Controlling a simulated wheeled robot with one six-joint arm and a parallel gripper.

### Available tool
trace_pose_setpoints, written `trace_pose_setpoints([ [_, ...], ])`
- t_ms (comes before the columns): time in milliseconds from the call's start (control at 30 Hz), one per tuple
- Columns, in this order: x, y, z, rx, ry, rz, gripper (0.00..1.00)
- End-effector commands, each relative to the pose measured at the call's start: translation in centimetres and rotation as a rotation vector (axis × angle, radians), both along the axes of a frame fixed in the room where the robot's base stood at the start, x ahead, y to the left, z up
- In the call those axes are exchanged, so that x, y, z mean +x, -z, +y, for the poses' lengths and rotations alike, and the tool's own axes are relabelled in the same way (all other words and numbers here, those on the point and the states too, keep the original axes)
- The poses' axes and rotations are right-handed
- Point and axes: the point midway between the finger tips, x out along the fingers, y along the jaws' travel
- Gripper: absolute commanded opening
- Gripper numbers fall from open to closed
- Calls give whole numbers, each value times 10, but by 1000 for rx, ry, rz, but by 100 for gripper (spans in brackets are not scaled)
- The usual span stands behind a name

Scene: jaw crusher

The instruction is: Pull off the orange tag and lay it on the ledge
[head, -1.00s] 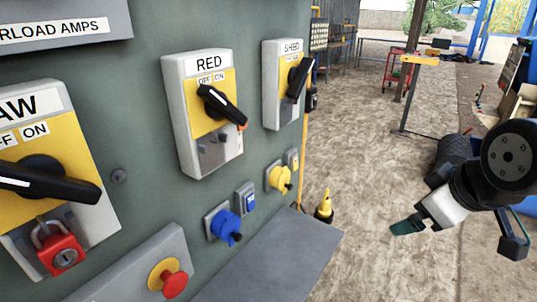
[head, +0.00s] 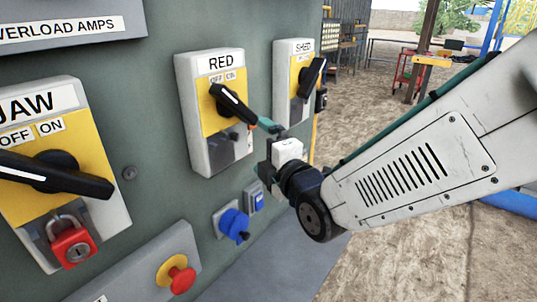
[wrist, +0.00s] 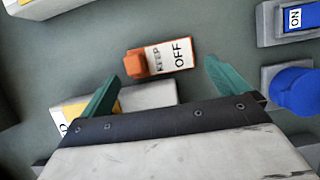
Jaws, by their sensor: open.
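The orange tag (wrist: 138,64) carries a white "KEEP OFF" label and shows against the grey panel in the wrist view. My gripper (wrist: 161,73) is open, with one teal finger on each side of the tag and gaps between them. The grey ledge (head: 270,272) juts out below the panel, partly covered by my arm.
A blue socket (head: 233,222) and a small blue switch (head: 254,199) sit just below my gripper. The SHED switch (head: 299,78) is behind it. The JAW switch with a red padlock (head: 73,248) and a red button (head: 178,277) are further left.

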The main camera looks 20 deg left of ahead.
Motion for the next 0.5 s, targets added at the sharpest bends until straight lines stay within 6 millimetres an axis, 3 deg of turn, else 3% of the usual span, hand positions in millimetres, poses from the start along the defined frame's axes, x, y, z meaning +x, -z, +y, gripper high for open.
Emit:
trace_pose_setpoints([
  [233, 26, 0, 25, 0, 1, 1, 100],
  [500, 35, 0, 33, 1, 2, 2, 100],
])
